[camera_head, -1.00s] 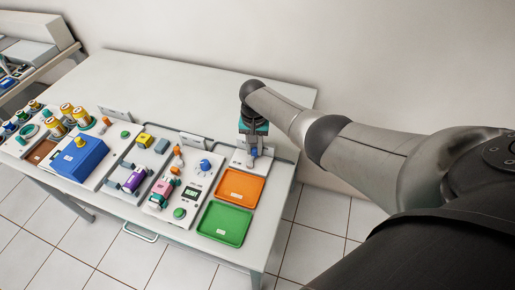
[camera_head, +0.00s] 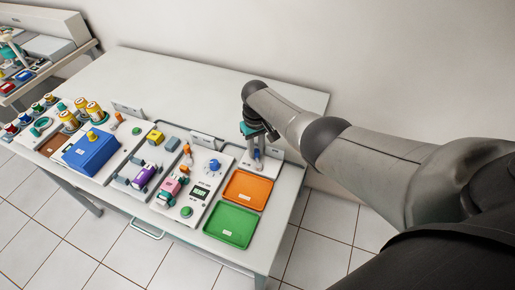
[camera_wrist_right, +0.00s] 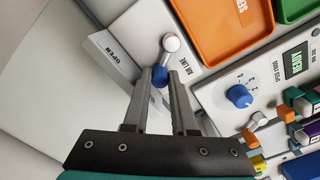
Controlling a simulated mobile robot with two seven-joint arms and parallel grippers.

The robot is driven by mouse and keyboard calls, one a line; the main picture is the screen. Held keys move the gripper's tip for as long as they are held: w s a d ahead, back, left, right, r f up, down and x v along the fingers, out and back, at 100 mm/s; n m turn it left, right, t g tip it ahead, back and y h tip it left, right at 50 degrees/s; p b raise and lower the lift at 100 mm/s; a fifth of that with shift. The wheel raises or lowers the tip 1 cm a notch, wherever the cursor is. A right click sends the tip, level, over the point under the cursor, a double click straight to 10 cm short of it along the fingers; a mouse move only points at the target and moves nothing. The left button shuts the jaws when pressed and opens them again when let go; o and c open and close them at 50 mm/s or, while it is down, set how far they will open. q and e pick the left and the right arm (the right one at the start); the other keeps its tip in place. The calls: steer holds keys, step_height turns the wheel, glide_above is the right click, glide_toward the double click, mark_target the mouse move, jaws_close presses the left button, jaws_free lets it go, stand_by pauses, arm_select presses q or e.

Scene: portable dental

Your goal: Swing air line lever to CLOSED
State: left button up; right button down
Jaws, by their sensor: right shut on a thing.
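The air line lever (camera_wrist_right: 171,43) has a silver pivot and a blue knob (camera_wrist_right: 160,76), on a white panel (camera_wrist_right: 140,26) marked AIR LINE. In the right wrist view the panel's OPEN sign (camera_wrist_right: 115,60) stands to the left of the lever. My right gripper (camera_wrist_right: 161,78) has its two fingers on either side of the blue knob and is shut on it. In the head view my right gripper (camera_head: 257,147) is at the panel behind the orange tray, partly hiding the lever. A CLOSED sign cannot be read. My left gripper is not in view.
An orange tray (camera_head: 248,189) and a green tray (camera_head: 231,225) lie in front of the panel. A module with a blue dial (camera_head: 214,165) and a green display stands to the left. A blue box (camera_head: 91,153) is farther left. The back of the table is clear.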

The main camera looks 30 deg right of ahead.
mark_target(256, 149)
stand_by(0.4)
steer(key=c, duration=0.7)
jaws_free()
steer(key=shift+d+r, duration=0.1)
steer(key=shift+r, duration=0.05)
steer(key=r+p, duration=0.3)
steer(key=p, duration=0.1)
steer(key=shift+w+r, duration=0.2)
steer(key=shift+r, duration=0.15)
steer(key=r+p, duration=0.2)
steer(key=p, duration=0.1)
steer(key=r+p, duration=0.2)
steer(key=shift+s+a, duration=0.2)
steer(key=shift+a, duration=0.05)
